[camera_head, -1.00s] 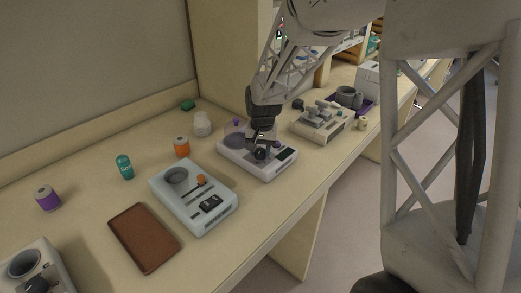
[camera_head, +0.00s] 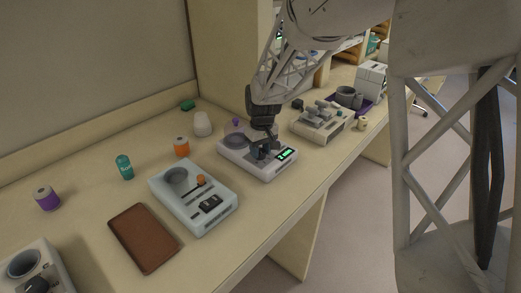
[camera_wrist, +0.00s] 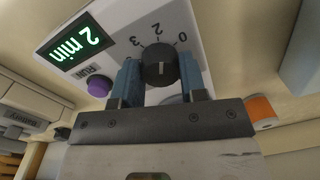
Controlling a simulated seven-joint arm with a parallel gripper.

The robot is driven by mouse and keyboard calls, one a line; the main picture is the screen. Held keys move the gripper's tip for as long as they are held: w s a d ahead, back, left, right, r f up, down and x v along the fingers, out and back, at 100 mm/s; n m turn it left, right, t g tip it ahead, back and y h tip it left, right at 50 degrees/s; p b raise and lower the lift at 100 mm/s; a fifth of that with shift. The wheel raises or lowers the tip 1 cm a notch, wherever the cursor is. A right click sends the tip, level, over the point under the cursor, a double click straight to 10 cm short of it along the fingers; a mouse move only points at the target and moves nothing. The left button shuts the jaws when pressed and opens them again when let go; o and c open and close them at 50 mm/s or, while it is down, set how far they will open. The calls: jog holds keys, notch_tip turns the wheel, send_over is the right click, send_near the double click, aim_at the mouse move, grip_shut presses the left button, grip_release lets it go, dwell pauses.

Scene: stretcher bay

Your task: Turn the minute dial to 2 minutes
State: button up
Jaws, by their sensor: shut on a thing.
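The minute dial (camera_wrist: 159,66) is a black round knob on a white device (camera_wrist: 195,45). Marks 0, 2 and 3 show beside it in the wrist view. My gripper (camera_wrist: 160,78) has its two blue fingers closed on opposite sides of the dial. The display (camera_wrist: 76,43) glows green and reads "2 min", upside down in this view. A purple RUN button (camera_wrist: 99,86) is next to the left finger. In the head view the device (camera_head: 273,172) stands mid-bench, its lit display (camera_head: 286,154) visible; my gripper (camera_head: 262,147) covers the dial.
A pale blue device (camera_head: 222,222) with an orange knob stands nearer on the bench, and another device (camera_head: 318,124) stands beyond. An orange-labelled jar (camera_head: 181,147), teal bottle (camera_head: 124,167), white bottle (camera_head: 202,124) and brown mat (camera_head: 145,238) lie around. Bare bench (camera_head: 85,225) shows at left.

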aim_at(261, 150)
jog(key=shift+n, duration=0.5)
jog(key=o, duration=0.9)
jog(key=shift+r, duration=0.1)
jog(key=shift+w+d+r, duration=0.1)
jog(key=shift+d+r, duration=0.05)
jog(key=shift+r, duration=3.7)
